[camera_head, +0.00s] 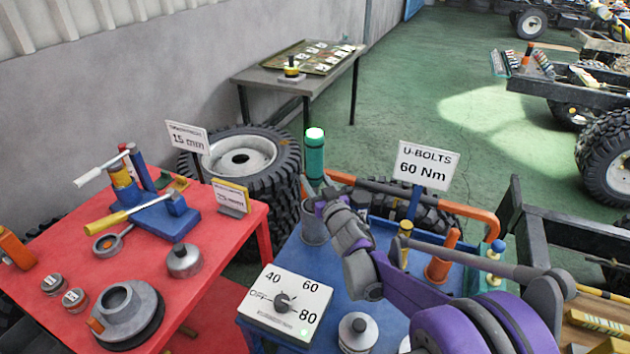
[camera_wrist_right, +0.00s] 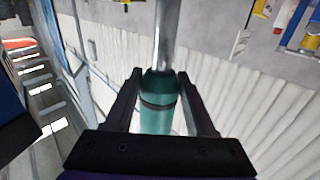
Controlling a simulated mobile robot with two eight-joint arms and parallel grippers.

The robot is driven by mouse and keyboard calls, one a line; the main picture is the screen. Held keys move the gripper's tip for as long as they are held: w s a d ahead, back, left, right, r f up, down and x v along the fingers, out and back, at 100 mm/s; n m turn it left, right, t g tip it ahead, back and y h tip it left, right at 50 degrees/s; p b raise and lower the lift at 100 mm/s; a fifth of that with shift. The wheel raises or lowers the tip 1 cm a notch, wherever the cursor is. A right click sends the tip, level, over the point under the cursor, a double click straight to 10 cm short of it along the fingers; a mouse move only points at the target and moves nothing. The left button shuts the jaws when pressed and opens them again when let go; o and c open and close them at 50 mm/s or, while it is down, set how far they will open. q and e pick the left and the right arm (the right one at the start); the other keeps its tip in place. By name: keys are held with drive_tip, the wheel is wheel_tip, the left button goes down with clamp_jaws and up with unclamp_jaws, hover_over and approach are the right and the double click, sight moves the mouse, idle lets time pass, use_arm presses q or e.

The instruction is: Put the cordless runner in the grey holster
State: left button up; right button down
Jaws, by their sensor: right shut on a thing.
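The cordless runner (camera_head: 314,155) is a green cylinder with a bright white top. It stands roughly upright in my right gripper (camera_head: 316,192), above the back left of the blue table. In the right wrist view, the runner (camera_wrist_right: 158,115) sits between the two dark fingers, and a grey shaft extends from it. The grey holster (camera_head: 313,232) is a round grey cup at the left edge of the blue table, just below my right gripper. The gripper partly hides its mouth, and I cannot tell whether the runner's lower end is inside. My left gripper is not in view.
The blue table (camera_head: 283,257) also bears a dial box (camera_head: 285,303), a U-bolts sign (camera_head: 427,166) and an orange holder (camera_head: 438,268). A red table (camera_head: 225,270) with a blue press stands to the left. Tyres stand behind.

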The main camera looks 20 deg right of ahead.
drive_tip(key=shift+r, duration=0.1)
drive_tip(key=shift+c, duration=1.2)
unclamp_jaws()
drive_tip(key=shift+r, duration=0.1)
drive_tip(key=s, duration=1.2)
drive_tip(key=shift+a+b, duration=0.3)
drive_tip(key=shift+a, duration=0.05)
